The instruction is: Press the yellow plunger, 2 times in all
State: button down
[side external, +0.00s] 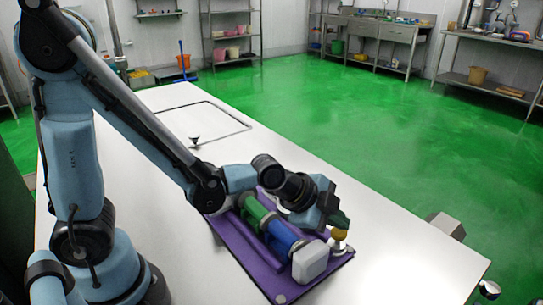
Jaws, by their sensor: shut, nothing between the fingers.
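The yellow plunger (339,234) stands near the right corner of a purple board (247,257), on a pale base. My gripper (340,222) is shut and empty, pointing down right above the plunger's yellow top. Its tips look at or just over the top; I cannot tell whether they touch. The gripper hides part of the plunger's far side.
A green cylinder (251,212), a blue cylinder (280,238) and a white block (310,262) lie in a row on the board, left of the plunger. The white table (400,262) is clear to the right. A small knob (195,139) stands farther back.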

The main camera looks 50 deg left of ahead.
aim_at(335, 232)
jog(key=shift+r, duration=0.7)
jog(key=shift+r, duration=2.5)
dwell(0.6)
notch_tip(335, 232, up, 4)
jog(key=shift+f, duration=0.1)
dwell(0.3)
jog(key=shift+f, duration=0.15)
jog(key=shift+f, duration=4.3)
